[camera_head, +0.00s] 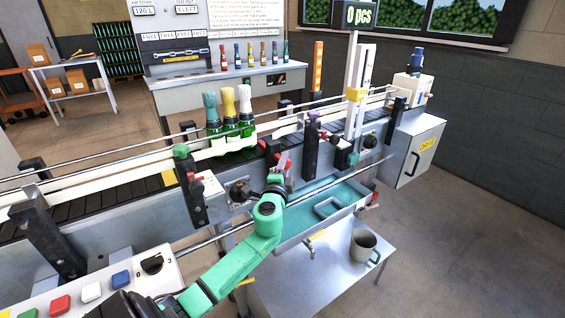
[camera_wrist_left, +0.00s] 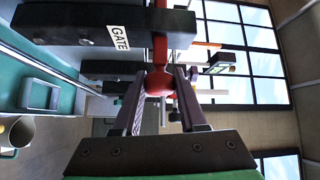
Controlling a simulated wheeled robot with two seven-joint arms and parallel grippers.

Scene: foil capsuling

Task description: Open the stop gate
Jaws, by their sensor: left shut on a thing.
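The stop gate's black block (camera_wrist_left: 105,24) carries a white GATE label and a red lever ending in a red ball knob (camera_wrist_left: 158,82) in the left wrist view. My left gripper (camera_wrist_left: 162,98) is shut on this knob, with a dark finger on each side of it. In the head view my left gripper (camera_head: 277,174) is at the front side of the conveyor, beside the red lever (camera_head: 283,160). The fingertips are small and partly hidden there. My right gripper is not in view.
Three green bottles (camera_head: 231,128) with green, yellow and white tops stand on the conveyor (camera_head: 75,209), left of the gate. Rails and black posts crowd around my gripper. A steel table (camera_head: 318,280) with a grey mug (camera_head: 362,246) stands in front. A button panel is lower left.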

